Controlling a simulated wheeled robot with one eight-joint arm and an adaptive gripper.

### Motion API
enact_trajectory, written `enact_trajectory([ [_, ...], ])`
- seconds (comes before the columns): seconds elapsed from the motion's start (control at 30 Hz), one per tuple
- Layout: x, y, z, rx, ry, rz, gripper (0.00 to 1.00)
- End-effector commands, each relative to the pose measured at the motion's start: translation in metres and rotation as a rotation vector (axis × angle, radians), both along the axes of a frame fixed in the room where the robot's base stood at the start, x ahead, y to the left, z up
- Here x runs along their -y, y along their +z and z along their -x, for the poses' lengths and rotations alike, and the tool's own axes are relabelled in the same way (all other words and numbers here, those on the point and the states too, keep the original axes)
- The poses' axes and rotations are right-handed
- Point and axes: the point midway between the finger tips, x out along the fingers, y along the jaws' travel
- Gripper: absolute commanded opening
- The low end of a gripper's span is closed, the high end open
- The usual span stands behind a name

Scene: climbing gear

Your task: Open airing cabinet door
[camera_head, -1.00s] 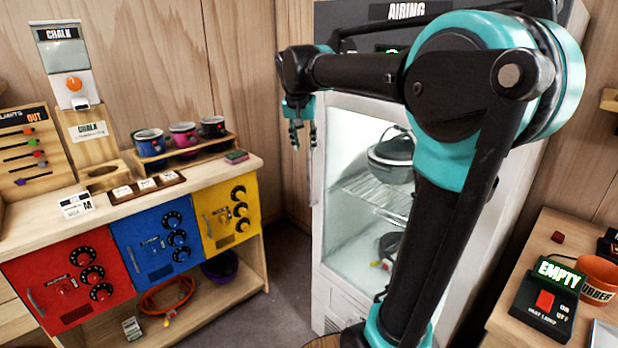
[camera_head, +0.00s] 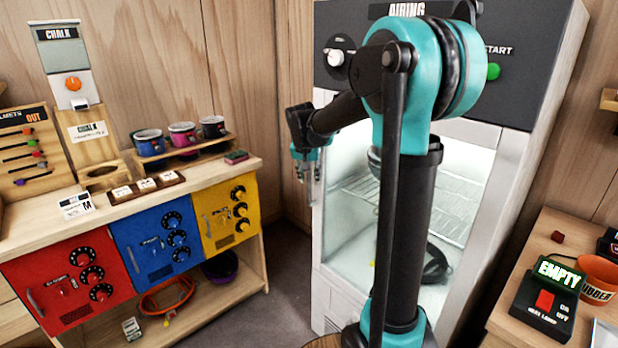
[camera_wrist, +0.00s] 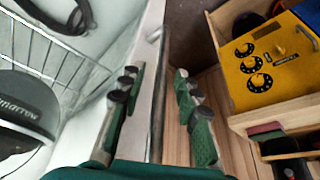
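The airing cabinet (camera_head: 480,160) is a tall white unit with a dark top panel, standing behind my arm. Its lit interior and wire shelf show at the front, and the door seems to be closed, with a clear pane. My gripper (camera_head: 308,172) is at this edge, pointing down in the head view. In the wrist view my gripper (camera_wrist: 157,75) is open, with one finger on each side of the handle. I cannot tell whether either finger touches it. My arm hides part of the cabinet front.
A counter (camera_head: 235,170) with a red, a blue and a yellow door stands at left. Mugs in a wooden rack (camera_head: 190,150) sit on it. A bench (camera_head: 540,245) with a heat lamp switch (camera_head: 545,305) is at right. Floor shows between counter and cabinet.

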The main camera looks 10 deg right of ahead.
Motion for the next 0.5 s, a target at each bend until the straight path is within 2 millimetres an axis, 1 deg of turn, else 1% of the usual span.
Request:
enact_trajectory([
  [0.23,0.0001,-0.0008,-0.0003,0.000,0.000,0.000,0.33],
  [0.27,0.0002,-0.0008,-0.0003,0.000,0.000,0.000,0.31],
  [0.5,0.0002,-0.0006,-0.0002,0.000,0.000,0.000,0.01],
])
